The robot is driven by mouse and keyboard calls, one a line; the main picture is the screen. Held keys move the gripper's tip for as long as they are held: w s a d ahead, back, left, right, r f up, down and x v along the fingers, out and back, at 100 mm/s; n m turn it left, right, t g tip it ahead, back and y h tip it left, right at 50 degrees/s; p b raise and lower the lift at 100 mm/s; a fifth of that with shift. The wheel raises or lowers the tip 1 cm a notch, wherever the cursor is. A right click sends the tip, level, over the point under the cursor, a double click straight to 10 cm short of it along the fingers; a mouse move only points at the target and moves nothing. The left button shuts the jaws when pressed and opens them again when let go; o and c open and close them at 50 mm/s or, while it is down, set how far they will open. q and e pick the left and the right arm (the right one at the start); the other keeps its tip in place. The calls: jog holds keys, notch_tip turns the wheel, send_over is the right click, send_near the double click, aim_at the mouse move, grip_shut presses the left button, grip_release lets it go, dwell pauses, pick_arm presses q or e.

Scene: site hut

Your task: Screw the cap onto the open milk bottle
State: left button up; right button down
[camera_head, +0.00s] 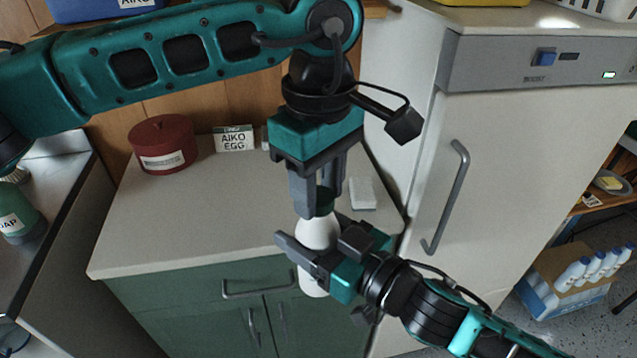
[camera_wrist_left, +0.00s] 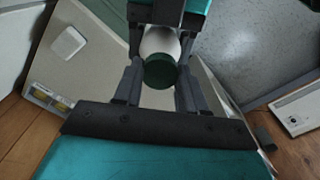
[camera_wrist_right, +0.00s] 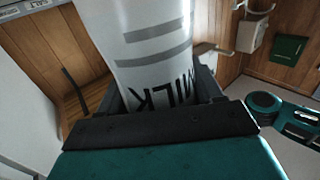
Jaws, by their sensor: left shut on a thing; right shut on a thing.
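The milk bottle (camera_head: 318,232) is white and upright, in front of the counter's front edge. My right gripper (camera_head: 312,255) is shut around its body from the right. In the right wrist view the bottle (camera_wrist_right: 150,50) fills the jaws, with grey bands and upside-down "MILK" lettering. The dark green cap (camera_head: 325,199) is at the bottle's top, between the fingers of my left gripper (camera_head: 318,205), which points down from above. The left wrist view shows the cap (camera_wrist_left: 160,72) between the fingers, in line with the bottle. The fingers partly hide the join, so I cannot tell how far it is threaded.
The pale counter (camera_head: 200,220) holds a red round tin (camera_head: 162,145), an AIKO EGG box (camera_head: 234,139) and a small white block (camera_head: 362,194). A white fridge (camera_head: 520,150) stands close on the right. A box of bottles (camera_head: 570,285) is on the floor.

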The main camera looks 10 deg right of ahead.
pick_arm(q)
jog(key=m, duration=0.6)
jog(key=o, duration=1.2)
jog(key=shift+o, duration=0.2)
notch_tip(320, 180, up, 12)
